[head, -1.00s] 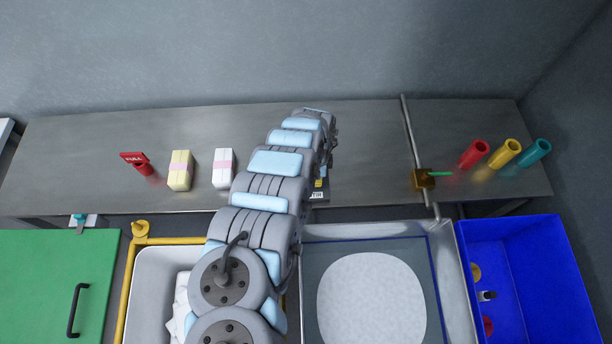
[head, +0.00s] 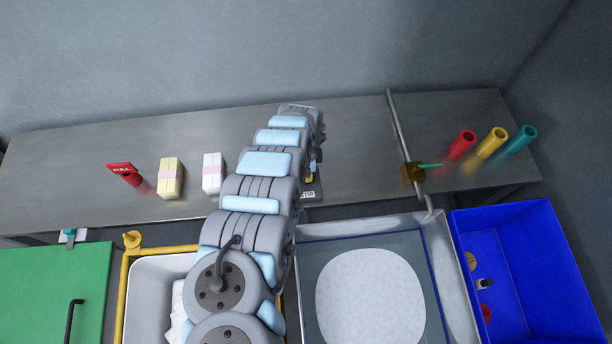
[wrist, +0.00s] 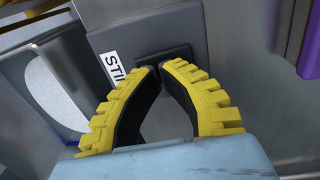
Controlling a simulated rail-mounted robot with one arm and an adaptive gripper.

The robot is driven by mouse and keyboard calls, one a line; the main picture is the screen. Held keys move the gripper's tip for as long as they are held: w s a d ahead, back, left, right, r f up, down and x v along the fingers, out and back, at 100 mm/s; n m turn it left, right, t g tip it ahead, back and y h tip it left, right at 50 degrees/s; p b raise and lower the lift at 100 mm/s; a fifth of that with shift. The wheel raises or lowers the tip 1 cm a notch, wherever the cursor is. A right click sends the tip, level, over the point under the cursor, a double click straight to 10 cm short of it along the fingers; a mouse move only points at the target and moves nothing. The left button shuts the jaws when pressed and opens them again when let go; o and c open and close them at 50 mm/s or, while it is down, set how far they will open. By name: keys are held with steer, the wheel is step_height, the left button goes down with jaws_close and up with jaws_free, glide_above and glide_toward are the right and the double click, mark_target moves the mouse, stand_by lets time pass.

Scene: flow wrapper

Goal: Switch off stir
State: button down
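The stir switch box is a grey box with a white STIR label (wrist: 112,68) and a dark switch plate (wrist: 178,53) in the wrist view. My gripper (wrist: 160,66) has yellow ribbed fingers with black inner pads. I cannot tell whether the tips touch the plate.
In front stand a green lid (head: 50,290) and a blue bin (head: 460,240).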

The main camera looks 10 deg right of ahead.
steer(key=r+p, duration=0.2)
steer(key=r, duration=0.1)
steer(key=r+p, duration=0.1)
steer(key=shift+w+r, duration=0.15)
steer(key=shift+w, duration=0.2)
steer(key=shift+w+r, duration=0.2)
steer(key=shift+r, duration=0.1)
step_height(320, 180, up, 9)
steer(key=w, duration=0.1)
steer(key=shift+w+b, duration=0.25)
steer(key=shift+b, duration=0.15)
steer(key=shift+f, duration=0.1)
